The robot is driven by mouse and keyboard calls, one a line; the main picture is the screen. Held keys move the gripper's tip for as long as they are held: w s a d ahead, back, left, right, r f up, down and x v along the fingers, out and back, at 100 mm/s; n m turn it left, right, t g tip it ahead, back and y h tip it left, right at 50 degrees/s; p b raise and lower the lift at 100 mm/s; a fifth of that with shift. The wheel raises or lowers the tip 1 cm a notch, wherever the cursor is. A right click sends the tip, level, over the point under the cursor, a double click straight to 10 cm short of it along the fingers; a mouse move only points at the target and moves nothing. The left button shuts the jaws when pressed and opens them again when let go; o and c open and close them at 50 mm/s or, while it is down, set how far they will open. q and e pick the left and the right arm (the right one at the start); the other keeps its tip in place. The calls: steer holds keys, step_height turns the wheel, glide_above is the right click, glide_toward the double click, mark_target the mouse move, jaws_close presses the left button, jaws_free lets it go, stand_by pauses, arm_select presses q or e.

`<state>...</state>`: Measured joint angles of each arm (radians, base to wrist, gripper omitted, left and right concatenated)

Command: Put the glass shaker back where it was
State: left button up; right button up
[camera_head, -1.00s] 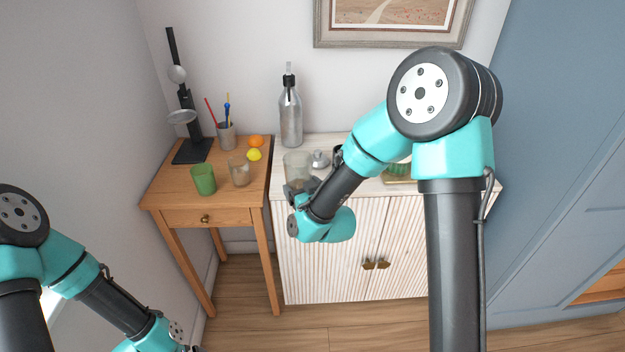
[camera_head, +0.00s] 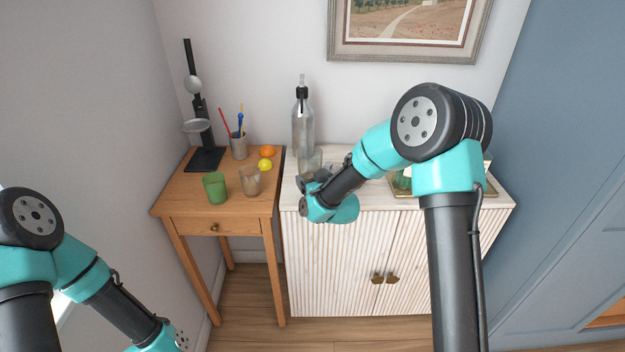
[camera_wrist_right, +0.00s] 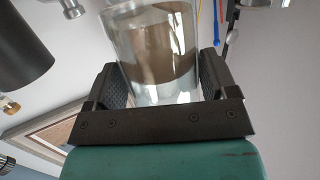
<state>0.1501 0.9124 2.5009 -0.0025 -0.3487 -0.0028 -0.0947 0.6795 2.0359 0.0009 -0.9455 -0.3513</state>
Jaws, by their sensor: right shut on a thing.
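The glass shaker (camera_head: 311,158) is a clear, empty-looking glass tumbler. My right gripper (camera_head: 313,178) is shut on it at the left part of the white cabinet top (camera_head: 292,192). In the right wrist view the glass (camera_wrist_right: 152,45) sits between the two dark fingers of the right gripper (camera_wrist_right: 163,85). In the head view the glass is just in front of the grey bottle (camera_head: 303,125). I cannot tell whether its base touches the cabinet top. My left gripper is out of view below the bottom edge.
The wooden side table (camera_head: 190,197) at left holds a green cup (camera_head: 215,188), a brownish glass (camera_head: 250,181), an orange (camera_head: 267,152), a lemon (camera_head: 265,165), a pen cup (camera_head: 239,147) and a black stand (camera_head: 205,158). A tray (camera_head: 402,194) lies partly behind my right arm.

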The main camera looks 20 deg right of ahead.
steer(key=shift+w+d+f, duration=0.1)
steer(key=shift+w+d, duration=0.1)
steer(key=shift+w, duration=0.5)
steer(key=shift+w+d+f, duration=0.1)
steer(key=shift+w+d, duration=0.1)
steer(key=shift+w, duration=0.55)
steer(key=shift+w+d, duration=0.2)
steer(key=shift+w, duration=0.5)
steer(key=shift+w, duration=0.1)
steer(key=shift+w+d+f, duration=0.1)
steer(key=shift+w+f, duration=0.05)
steer(key=shift+f, duration=0.75)
steer(key=shift+w+d+f, duration=0.1)
steer(key=shift+w+f, duration=0.05)
steer(key=shift+f, duration=0.7)
steer(key=shift+f, duration=0.1)
steer(key=o, duration=1.4)
steer(key=shift+f, duration=0.1)
steer(key=shift+c, duration=0.2)
steer(key=shift+a, duration=0.1)
